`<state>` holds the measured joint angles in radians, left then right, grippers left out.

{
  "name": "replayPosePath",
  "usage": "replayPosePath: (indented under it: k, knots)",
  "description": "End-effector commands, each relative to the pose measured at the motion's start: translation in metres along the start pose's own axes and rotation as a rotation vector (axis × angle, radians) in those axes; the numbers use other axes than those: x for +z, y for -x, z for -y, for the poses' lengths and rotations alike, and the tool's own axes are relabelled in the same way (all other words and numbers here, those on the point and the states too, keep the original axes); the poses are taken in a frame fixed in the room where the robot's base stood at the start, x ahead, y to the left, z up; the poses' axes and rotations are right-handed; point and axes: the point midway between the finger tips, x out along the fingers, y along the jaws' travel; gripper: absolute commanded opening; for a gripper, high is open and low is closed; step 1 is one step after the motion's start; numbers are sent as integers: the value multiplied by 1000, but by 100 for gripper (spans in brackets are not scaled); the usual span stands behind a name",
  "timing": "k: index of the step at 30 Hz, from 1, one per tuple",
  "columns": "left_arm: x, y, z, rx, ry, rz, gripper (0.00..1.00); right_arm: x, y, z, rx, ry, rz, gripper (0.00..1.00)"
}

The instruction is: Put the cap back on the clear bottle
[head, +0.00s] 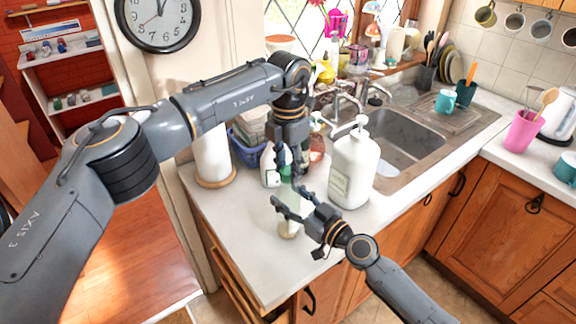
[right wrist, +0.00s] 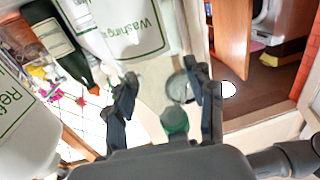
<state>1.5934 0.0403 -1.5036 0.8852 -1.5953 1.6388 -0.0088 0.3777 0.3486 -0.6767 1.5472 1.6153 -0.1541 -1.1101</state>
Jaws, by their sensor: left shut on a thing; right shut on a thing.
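The clear bottle (head: 288,222) is upright over the front of the counter, its pale base low in the head view. My right gripper (head: 293,201) is shut on the bottle from the right, one finger on each side. My left gripper (head: 290,178) points down from above, directly over the bottle, and is shut on the small greenish cap, largely hidden by its fingers. In the right wrist view, a green round piece (right wrist: 175,121), seemingly the cap, shows between the right fingers near the palm. Whether cap and bottle touch is hidden.
A large white pump bottle (head: 354,165) stands right behind my right gripper. A paper towel roll (head: 211,155) and blue basket (head: 243,150) stand at the back left. The sink (head: 405,140) is beyond. The counter's front left (head: 235,225) is clear.

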Motion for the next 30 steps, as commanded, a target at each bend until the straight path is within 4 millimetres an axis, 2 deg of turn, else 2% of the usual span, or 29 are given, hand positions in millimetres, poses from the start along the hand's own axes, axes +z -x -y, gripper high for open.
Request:
replayPosePath:
  k: [6, 12, 14, 18, 19, 22, 30]
  knots:
    - [0, 0, -1, 2, -479, 1, 0, 0, 0, 0, 0, 0, 0, 0]
    - [0, 0, -2, 3, -876, 0, 0, 0, 0, 0, 0, 0, 0, 0]
    - [0, 0, -2, 3, -959, 0, 0, 0, 0, 0, 0, 0, 0, 0]
    - [0, 0, -2, 4, -944, 0, 0, 0, 0, 0, 0, 1, 0, 0]
    - [0, 0, -2, 4, -943, 0, 40, 0, 0, 0, 0, 1, 0, 0]
    - [0, 0, -2, 3, -943, 0, 60, 0, 0, 0, 0, 1, 0, 0]
    - [0, 0, -1, 2, -943, 0, 62, 0, 0, 0, 0, 0, 0, 0]
